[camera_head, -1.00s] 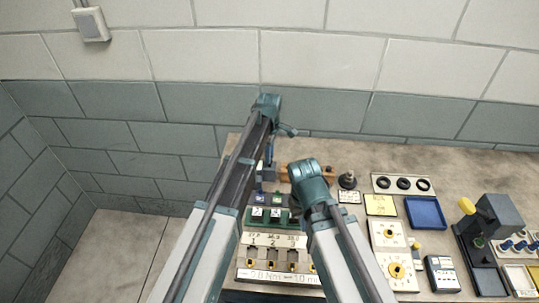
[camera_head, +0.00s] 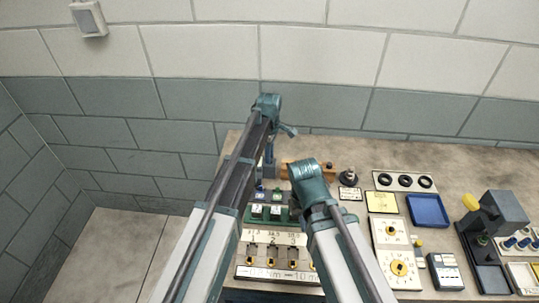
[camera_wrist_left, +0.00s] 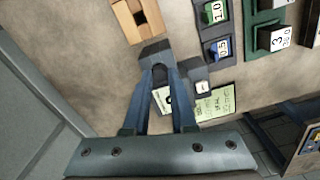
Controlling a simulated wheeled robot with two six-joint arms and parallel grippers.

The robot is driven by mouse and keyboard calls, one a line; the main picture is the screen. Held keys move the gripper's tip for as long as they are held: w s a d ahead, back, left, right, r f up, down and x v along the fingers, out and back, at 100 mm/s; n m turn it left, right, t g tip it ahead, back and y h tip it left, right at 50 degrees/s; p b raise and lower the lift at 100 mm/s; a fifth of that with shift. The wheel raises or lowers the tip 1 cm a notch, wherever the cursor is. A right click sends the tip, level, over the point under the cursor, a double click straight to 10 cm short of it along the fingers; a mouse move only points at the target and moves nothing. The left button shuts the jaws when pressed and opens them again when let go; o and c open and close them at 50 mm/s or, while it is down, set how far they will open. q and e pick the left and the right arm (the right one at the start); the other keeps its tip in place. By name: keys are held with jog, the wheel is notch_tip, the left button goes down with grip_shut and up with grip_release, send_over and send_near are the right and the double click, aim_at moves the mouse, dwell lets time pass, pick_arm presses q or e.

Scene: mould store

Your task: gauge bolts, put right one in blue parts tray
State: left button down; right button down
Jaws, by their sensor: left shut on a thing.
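A rack (camera_head: 280,274) with a number plate and several slots stands at the front; small brassy bolts (camera_head: 272,262) seem to sit in its slots. The blue parts tray (camera_head: 428,210) lies empty to the right. My left gripper (camera_head: 268,172) is partly hidden by its own arm behind the green stand (camera_head: 288,216). In the left wrist view its blue fingers (camera_wrist_left: 158,66) close on a dark grey block (camera_wrist_left: 154,50), whose kind I cannot tell. My right arm reaches in beside it, but its gripper fingers are not visible.
A wooden block (camera_head: 292,168), a plate with black rings (camera_head: 405,182), yellow-dial cards (camera_head: 401,268) and a dark press-like device (camera_head: 499,222) with a yellow knob crowd the bench. Bare bench lies along the back near the wall.

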pick_arm(q)
jog(key=shift+c, duration=1.3)
grip_release()
jog(key=shift+r, duration=0.1)
pick_arm(e)
jog(key=shift+r, duration=0.1)
pick_arm(q)
jog(key=shift+r+p, duration=3.65)
jog(key=shift+p, duration=0.15)
pick_arm(e)
notch_tip(320, 180, up, 7)
jog(key=shift+r, duration=0.15)
